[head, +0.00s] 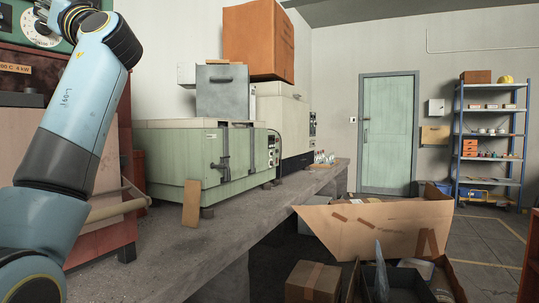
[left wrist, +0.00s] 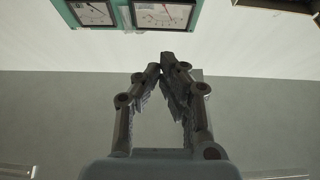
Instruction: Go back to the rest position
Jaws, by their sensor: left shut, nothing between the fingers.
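My left gripper (left wrist: 162,68) shows in the left wrist view with its two fingers together at the tips and nothing between them. It points at a pale wall, below two dial gauges. My right arm and gripper show in neither view.
A green metal oven (head: 165,158) stands on the concrete bench (head: 165,255), with a grey box and a brown carton (head: 258,40) stacked behind. Open cardboard boxes (head: 375,228) lie on the floor at right. A green door (head: 387,130) and a blue shelf (head: 490,140) stand at the back.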

